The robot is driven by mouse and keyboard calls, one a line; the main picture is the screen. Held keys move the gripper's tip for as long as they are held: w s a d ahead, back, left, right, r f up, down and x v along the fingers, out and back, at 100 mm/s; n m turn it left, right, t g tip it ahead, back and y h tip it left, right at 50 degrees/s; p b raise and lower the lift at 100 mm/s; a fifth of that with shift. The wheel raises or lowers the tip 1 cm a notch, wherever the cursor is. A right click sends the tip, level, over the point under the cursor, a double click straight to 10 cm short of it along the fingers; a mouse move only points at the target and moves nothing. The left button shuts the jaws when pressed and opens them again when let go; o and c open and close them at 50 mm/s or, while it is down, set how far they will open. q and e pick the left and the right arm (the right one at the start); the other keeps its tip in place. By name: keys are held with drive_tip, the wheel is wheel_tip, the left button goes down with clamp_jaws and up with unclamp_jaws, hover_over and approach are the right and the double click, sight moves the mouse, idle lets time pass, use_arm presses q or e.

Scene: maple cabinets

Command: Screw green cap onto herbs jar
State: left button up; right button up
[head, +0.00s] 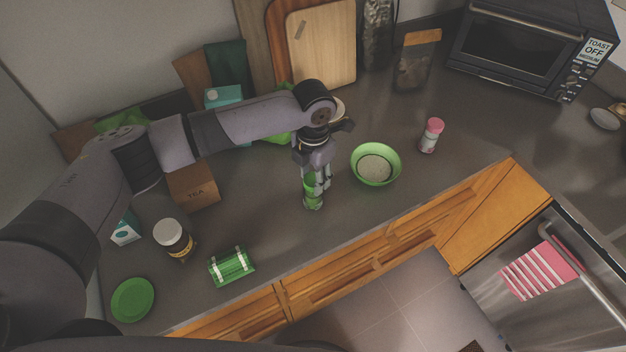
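My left gripper (316,189) points down over the counter, left of the light green bowl. Its fingers are around a small upright green and whitish item, which looks like the herbs jar (312,204) with green at its top, likely the green cap (309,184). The fingers hide much of it, so I cannot tell whether they press on it, or whether the cap is seated on the jar. My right gripper is not in view.
A light green bowl (376,164) and a pink-capped jar (432,135) stand to the right. A brown box (194,188), a white-lidded jar (174,239), a green banded item (231,266) and a green disc (133,300) are to the left. The counter's front edge is close.

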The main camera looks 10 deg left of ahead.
sight(313, 179)
use_arm(q)
drive_tip(key=o, duration=0.5)
wheel_tip(313, 179, up, 12)
drive_tip(key=shift+f, duration=0.1)
idle(0.5)
